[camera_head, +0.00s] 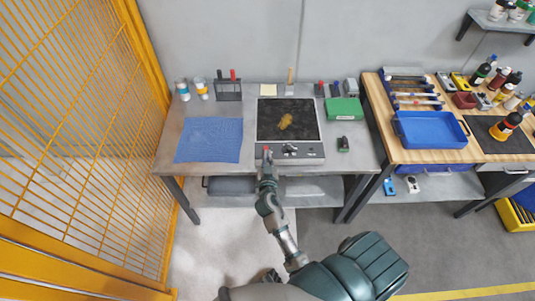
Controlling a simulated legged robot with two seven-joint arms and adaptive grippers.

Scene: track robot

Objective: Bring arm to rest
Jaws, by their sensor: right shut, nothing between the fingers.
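My right arm reaches up from the bottom of the head view. Its gripper (266,158) is shut and empty. It is at the front edge of a grey device (315,150) with a dark top plate, by the left end of its front control strip. A small red spot shows right at the fingertips. I cannot tell whether the fingers touch the device. A yellow-brown lump (285,121) lies on the dark plate. My left gripper is not in view.
The device stands on a grey metal table (170,150) with a blue mat (210,140), a green box (344,108) and a dark tool holder (229,91). A wooden workbench (385,125) with a blue tray (430,130) is at right. A yellow mesh fence (75,130) stands at left.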

